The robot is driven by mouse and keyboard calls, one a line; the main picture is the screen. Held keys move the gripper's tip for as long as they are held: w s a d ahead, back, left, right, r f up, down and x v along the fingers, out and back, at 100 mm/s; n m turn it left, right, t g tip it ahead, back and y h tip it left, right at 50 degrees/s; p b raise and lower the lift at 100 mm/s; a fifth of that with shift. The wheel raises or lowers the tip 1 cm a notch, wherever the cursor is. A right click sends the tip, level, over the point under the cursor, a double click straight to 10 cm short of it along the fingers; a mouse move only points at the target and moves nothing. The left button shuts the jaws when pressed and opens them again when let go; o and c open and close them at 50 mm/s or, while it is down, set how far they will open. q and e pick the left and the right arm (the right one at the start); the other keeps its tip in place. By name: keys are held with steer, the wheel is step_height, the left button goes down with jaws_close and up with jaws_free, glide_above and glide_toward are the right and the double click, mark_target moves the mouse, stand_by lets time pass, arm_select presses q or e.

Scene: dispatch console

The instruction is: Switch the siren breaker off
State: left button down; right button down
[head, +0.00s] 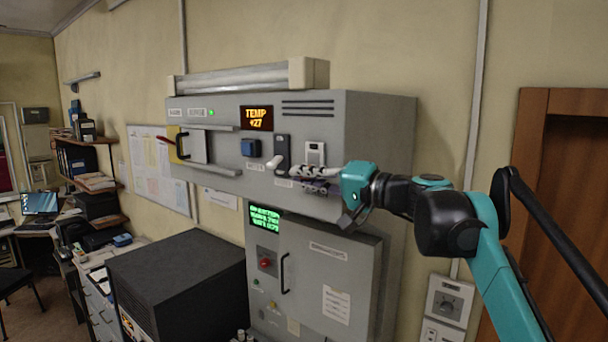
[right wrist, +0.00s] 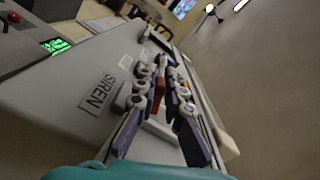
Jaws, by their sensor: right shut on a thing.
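The siren breaker (head: 315,150) has a pale plate on the front of the grey console, right of a dark switch with a white lever. Its SIREN label (right wrist: 97,92) is readable in the right wrist view. My right gripper (head: 298,171) reaches in from the right at the breaker's lower part, with its fingers closed around the lever. In the right wrist view the fingers (right wrist: 162,85) lie on either side of a small reddish-brown part (right wrist: 159,92). The fingers hide most of the lever, so its exact position cannot be told. My left gripper is not in view.
The neighbouring dark switch (head: 282,148) with its white lever stands close left of my fingers. A lower grey cabinet (head: 325,270) stands beneath.

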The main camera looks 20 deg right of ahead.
steer(key=shift+f, duration=0.1)
stand_by(0.5)
steer(key=c, duration=1.6)
jaws_free()
steer(key=shift+d, duration=0.1)
steer(key=v, duration=1.2)
